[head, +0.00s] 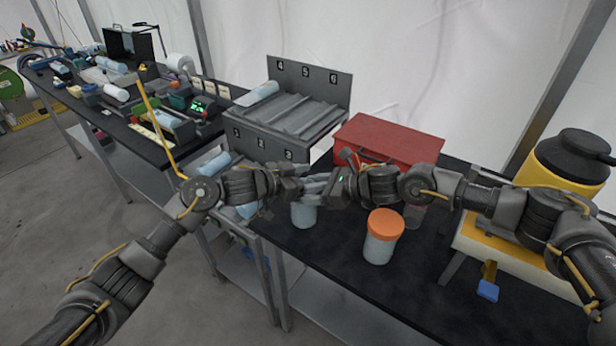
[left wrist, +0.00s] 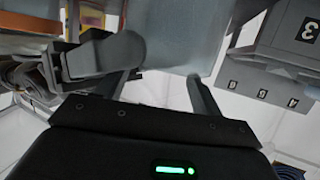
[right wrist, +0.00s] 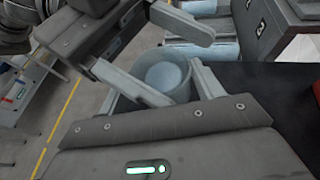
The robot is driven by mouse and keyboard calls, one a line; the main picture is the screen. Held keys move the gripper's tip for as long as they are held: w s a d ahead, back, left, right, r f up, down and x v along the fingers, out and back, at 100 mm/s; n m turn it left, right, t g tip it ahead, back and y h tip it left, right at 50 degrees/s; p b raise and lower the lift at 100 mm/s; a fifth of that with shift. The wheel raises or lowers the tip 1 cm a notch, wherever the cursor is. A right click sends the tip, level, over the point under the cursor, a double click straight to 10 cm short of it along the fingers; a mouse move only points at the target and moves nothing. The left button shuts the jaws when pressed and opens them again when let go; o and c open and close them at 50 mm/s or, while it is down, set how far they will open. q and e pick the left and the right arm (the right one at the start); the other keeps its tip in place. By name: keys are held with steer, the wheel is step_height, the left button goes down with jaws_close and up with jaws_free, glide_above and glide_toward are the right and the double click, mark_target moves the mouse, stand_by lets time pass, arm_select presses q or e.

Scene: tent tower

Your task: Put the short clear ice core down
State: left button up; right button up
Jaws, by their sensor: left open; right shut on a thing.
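The short clear ice core (head: 303,214) is a pale blue cylinder, upright below my two grippers over the dark table in the head view. My right gripper (head: 328,189) is shut on it. In the right wrist view the core's round pale top (right wrist: 165,74) shows between my right fingers (right wrist: 168,90). My left gripper (head: 300,186) is open close by, facing the right one. In the left wrist view the core's grey-blue side (left wrist: 180,40) shows beyond my spread left fingers (left wrist: 150,75). I cannot tell whether its bottom touches the table.
An orange-lidded jar (head: 383,235) stands to the right of the core. A red case (head: 388,143) and a grey numbered rack (head: 296,107) are behind. A yellow drum (head: 573,165) stands at right. The dark tabletop (head: 330,255) is clear in front.

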arm_select(q)
steer(key=shift+r, duration=0.1)
steer(key=shift+r, duration=0.35)
steer(key=v, duration=1.2)
steer(key=shift+r, duration=0.15)
arm_select(e)
steer(key=o, duration=1)
steer(key=shift+o, duration=0.2)
steer(key=shift+d, duration=0.15)
